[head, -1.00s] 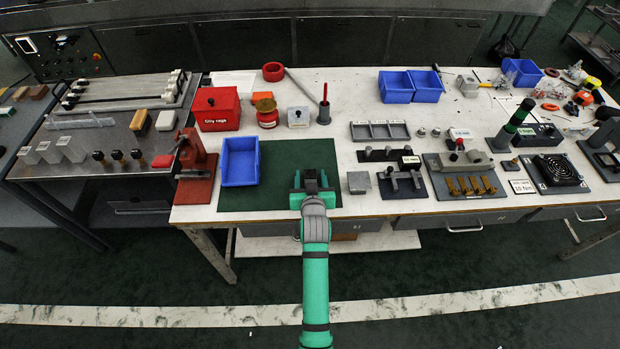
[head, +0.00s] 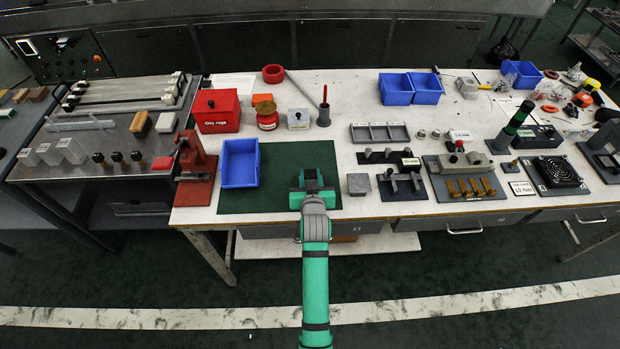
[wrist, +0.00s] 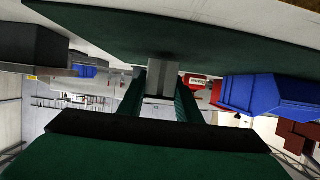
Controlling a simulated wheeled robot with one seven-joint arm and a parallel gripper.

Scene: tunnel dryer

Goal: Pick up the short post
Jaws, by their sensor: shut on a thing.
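My gripper (head: 311,181) is low over the dark green mat at the front of the white bench. In the wrist view, its two dark green fingers (wrist: 161,98) are shut on a short grey post (wrist: 162,76), one finger on each side. The wrist picture is upside down, with the mat (wrist: 120,30) at the top. The post's far end overlaps the mat there, and I cannot tell whether it touches it. In the head view, my gripper hides the post.
A blue bin (head: 240,164) stands on the left of the mat (head: 285,165). A grey block (head: 358,184) is close on the right, beside a dark plate with lever fixtures (head: 402,185). A red can (head: 267,117) and a grey holder (head: 324,116) stand behind. The mat's back part is clear.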

